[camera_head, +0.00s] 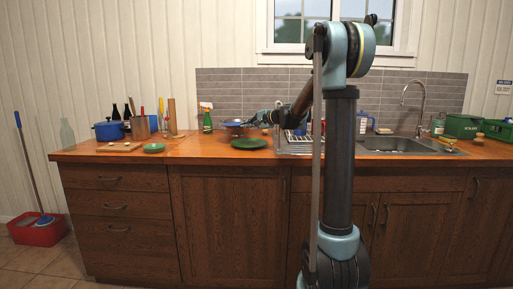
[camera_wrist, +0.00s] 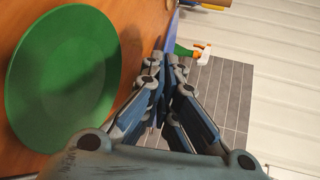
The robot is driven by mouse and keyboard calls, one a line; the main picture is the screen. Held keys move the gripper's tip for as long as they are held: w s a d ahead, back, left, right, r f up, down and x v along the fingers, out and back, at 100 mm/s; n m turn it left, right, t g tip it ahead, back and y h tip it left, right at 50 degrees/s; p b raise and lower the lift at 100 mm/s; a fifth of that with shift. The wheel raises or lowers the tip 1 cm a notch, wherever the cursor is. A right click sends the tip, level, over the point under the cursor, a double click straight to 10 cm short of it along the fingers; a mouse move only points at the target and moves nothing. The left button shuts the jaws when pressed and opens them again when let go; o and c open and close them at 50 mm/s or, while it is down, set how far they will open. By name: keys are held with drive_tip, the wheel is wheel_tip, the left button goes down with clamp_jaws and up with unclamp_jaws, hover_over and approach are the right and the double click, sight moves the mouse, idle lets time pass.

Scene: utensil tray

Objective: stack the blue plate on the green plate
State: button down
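The green plate (camera_head: 249,143) lies flat on the wooden counter; it fills the left of the wrist view (camera_wrist: 60,80), with nothing on it. The blue plate (camera_head: 233,123) is in the air above the counter, slightly left of and above the green plate. In the wrist view the blue plate (camera_wrist: 171,38) shows almost edge-on, as a thin strip at the fingertips. My gripper (camera_head: 247,122) is shut on its rim; its fingers (camera_wrist: 166,78) close together around the edge in the wrist view. The fingers hide part of the blue plate.
A smaller green dish (camera_head: 154,148) lies left on the counter (camera_head: 200,153). A dish rack (camera_head: 294,143) and the sink (camera_head: 385,143) are to the right.

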drive_tip(key=shift+d, duration=0.25)
drive_tip(key=s+d+r+t, duration=0.1)
drive_tip(key=s+d+t, duration=0.1)
drive_tip(key=s+d, duration=0.3)
drive_tip(key=shift+m, duration=0.4)
drive_tip(key=f, duration=0.9)
drive_tip(key=shift+s+d+f, duration=0.25)
drive_tip(key=shift+f, duration=0.05)
drive_tip(key=c, duration=2.3)
unclamp_jaws()
drive_tip(key=o, duration=0.5)
